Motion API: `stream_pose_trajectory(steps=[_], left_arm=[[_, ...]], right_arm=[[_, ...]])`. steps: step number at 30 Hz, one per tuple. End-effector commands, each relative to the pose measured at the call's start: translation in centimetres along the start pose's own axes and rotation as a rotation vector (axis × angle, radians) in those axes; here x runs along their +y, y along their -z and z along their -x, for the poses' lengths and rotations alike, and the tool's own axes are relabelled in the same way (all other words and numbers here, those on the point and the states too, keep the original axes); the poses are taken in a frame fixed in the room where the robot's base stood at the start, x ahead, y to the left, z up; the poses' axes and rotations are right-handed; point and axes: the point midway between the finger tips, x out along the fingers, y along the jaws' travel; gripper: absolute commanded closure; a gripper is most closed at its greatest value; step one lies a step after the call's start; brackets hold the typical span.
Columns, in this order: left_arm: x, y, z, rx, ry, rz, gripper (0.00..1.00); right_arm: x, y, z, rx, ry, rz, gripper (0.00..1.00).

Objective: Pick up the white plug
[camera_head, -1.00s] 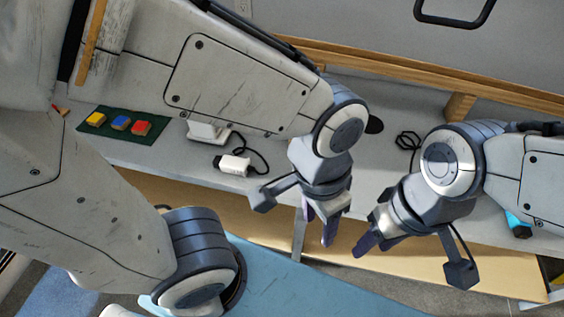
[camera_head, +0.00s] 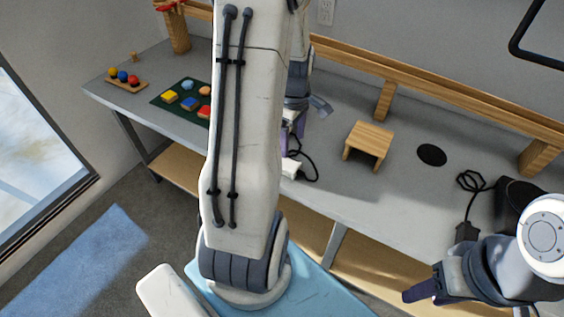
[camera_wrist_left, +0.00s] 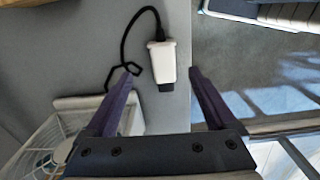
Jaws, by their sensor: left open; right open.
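The white plug (camera_wrist_left: 162,62) shows in the left wrist view. It has a dark end and a black cord, and lies near the table's edge. In the head view, the white piece beside my arm (camera_head: 290,168) appears to be the plug, partly hidden. My left gripper (camera_wrist_left: 163,74) is open, with its purple fingers on either side of the plug; I cannot tell whether they touch it. In the head view my left gripper (camera_head: 293,120) is mostly hidden behind my arm. My right gripper (camera_head: 420,290) is open and empty at the lower right, apart from the plug.
A white wire-caged object (camera_wrist_left: 60,145) stands close to the left finger. A small wooden stand (camera_head: 369,143), a black disc (camera_head: 432,154) and a black adapter with a coiled cord (camera_head: 466,231) are on the table. A green mat (camera_head: 163,104) with coloured blocks lies left.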

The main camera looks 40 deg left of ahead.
Motion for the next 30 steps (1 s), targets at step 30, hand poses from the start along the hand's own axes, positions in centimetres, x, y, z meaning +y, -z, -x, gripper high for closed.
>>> stream_pose_trajectory(steps=[30], left_arm=[[-0.5, 0.7, -10.5, 0.0, 0.0, 0.026, 0.1]], right_arm=[[0.0, 0.0, 0.2, 0.0, 0.0, 0.0, 0.53]])
